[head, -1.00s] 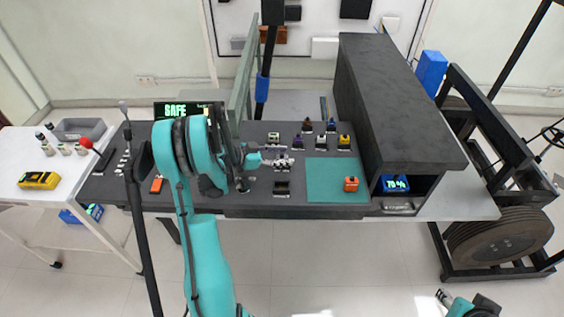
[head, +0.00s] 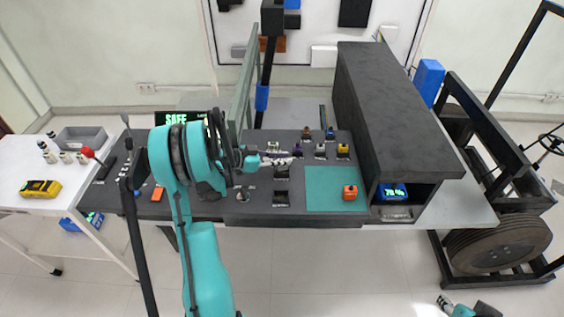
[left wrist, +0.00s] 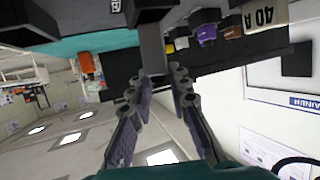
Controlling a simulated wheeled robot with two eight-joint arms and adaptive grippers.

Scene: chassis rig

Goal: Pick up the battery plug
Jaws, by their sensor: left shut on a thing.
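My left gripper (head: 280,160) is over the dark bench, just left of the teal mat (head: 322,196). In the left wrist view its two fingers (left wrist: 160,82) are closed around the end of a grey bar (left wrist: 152,52). I cannot tell whether this bar is the battery plug or part of a fixture. An orange block (head: 350,192) sits on the mat, apart from the gripper; it also shows in the left wrist view (left wrist: 86,62). Part of my right gripper (head: 447,302) shows at the bottom right; its jaw opening is unclear.
Small purple, yellow and brown-topped parts (head: 343,150) stand behind the mat. A dark box housing (head: 400,120) rises on the right, with a lit blue display unit (head: 391,192) inside. A green upright panel (head: 243,80) stands behind the arm. A white side table (head: 55,175) is at left.

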